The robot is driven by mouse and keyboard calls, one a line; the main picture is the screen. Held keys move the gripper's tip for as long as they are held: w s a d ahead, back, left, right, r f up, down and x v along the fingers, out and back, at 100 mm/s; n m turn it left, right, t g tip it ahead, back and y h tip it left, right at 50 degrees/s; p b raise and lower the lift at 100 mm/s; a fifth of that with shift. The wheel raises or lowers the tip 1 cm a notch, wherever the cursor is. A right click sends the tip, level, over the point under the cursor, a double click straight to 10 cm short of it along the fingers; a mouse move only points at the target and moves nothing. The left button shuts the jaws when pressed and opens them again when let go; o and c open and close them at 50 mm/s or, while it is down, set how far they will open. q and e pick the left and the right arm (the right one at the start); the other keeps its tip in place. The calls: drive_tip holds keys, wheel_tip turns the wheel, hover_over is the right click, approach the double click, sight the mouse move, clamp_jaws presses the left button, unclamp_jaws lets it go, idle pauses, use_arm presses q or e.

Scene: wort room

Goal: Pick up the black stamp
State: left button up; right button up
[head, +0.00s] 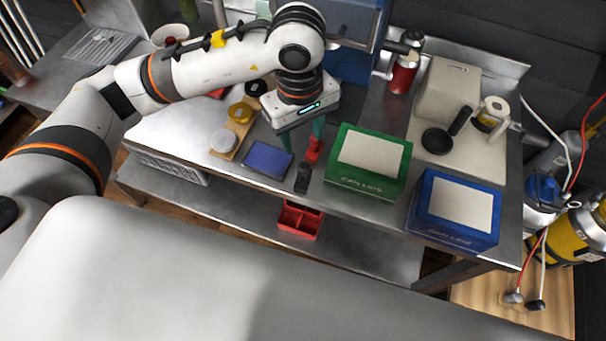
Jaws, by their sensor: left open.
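A small black stamp (303,178) stands near the front edge of the steel table (350,208), just right of a blue pad (268,160). A red stamp-like piece (313,150) stands behind it. My left gripper (303,144) points down with its teal fingers apart. It is behind the black stamp, and its right finger overlaps the red piece in the picture. I cannot tell whether they touch. Nothing shows between the fingers for certain. My right gripper is not in view.
A green box (344,190) stands close to the right of the stamp, with a blue box (425,223) farther right. A wooden holder (223,152) with round lids is left of the pad. A red bin (300,221) sits on the lower shelf.

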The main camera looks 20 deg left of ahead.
sight(303, 165)
use_arm(q)
drive_tip(key=f, duration=0.2)
drive_tip(key=f+p, duration=0.1)
drive_tip(key=f, duration=0.1)
drive_tip(key=f+p, duration=0.1)
drive_tip(key=f, duration=0.1)
drive_tip(key=shift+a+f, duration=0.2)
drive_tip(key=shift+a, duration=0.1)
drive_tip(key=f+p, duration=0.1)
drive_tip(key=f, duration=0.1)
drive_tip(key=f+p, duration=0.2)
drive_tip(key=shift+d, duration=0.4)
drive_tip(key=shift+f, duration=0.7)
drive_tip(key=c, duration=1)
drive_tip(key=shift+c, duration=0.2)
drive_tip(key=shift+r, duration=0.15)
